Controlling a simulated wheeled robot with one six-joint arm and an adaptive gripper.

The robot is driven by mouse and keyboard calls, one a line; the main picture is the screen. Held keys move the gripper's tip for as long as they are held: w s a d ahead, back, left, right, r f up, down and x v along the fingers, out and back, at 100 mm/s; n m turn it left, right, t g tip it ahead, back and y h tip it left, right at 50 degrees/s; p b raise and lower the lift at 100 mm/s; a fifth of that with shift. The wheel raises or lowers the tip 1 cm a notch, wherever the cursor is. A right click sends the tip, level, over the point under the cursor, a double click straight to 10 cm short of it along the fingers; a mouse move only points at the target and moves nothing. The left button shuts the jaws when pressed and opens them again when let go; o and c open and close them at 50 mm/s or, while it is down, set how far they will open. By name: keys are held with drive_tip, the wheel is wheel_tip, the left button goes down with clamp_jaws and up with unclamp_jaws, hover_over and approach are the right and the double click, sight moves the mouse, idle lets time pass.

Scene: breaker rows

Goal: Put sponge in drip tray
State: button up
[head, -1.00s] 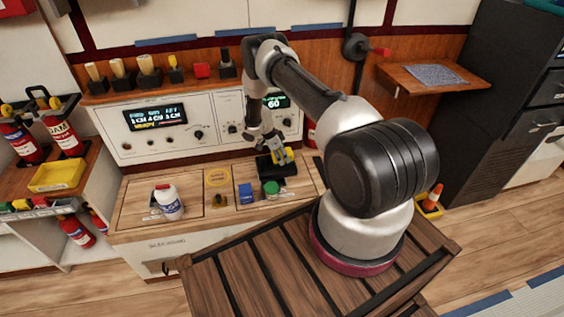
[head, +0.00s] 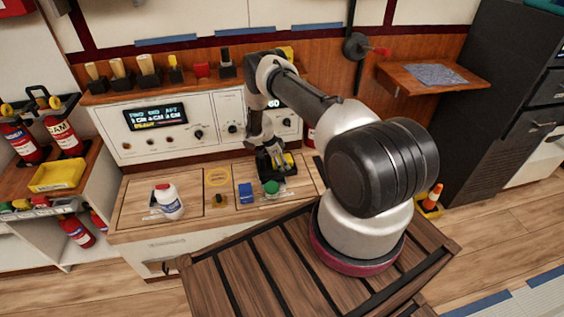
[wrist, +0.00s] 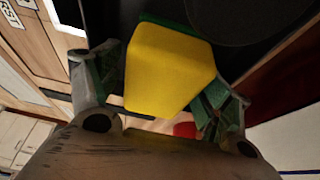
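The yellow sponge (wrist: 170,70) with a green edge fills the middle of the wrist view, over a dark surface. In the head view the sponge (head: 289,160) shows partly behind my gripper, at the black tray (head: 291,169), which looks like the drip tray. My gripper (head: 275,162) is low over this tray. Its fingers are spread on either side of the sponge; a gap shows at the left finger, while the right finger is close to the sponge. Whether the sponge rests on the tray floor is hard to tell.
The control panel (head: 165,128) rises behind the counter. A yellow bin (head: 58,177) is on the left shelf.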

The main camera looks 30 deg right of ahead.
drive_tip(key=v, duration=1.2)
drive_tip(key=shift+w+r, duration=0.1)
drive_tip(key=shift+r, duration=0.1)
drive_tip(key=s+r+n+t+y, duration=0.1)
drive_tip(key=s+r+n, duration=0.25)
drive_tip(key=r, duration=1.45)
drive_tip(key=s+r+n+t, duration=0.15)
drive_tip(key=r+n, duration=0.25)
drive_tip(key=r, duration=1.4)
drive_tip(key=s+a+r+n+y, duration=0.15)
drive_tip(key=s+r+n, duration=0.45)
drive_tip(key=s+r, duration=1)
drive_tip(key=s+a+n+t+y, duration=0.1)
drive_tip(key=s+a+n+t, duration=0.2)
drive_tip(key=s, duration=1.8)
drive_tip(key=a+n, duration=0.1)
drive_tip(key=n, duration=0.3)
drive_tip(key=shift+r+n+y, duration=0.25)
drive_tip(key=shift+n+y, duration=0.1)
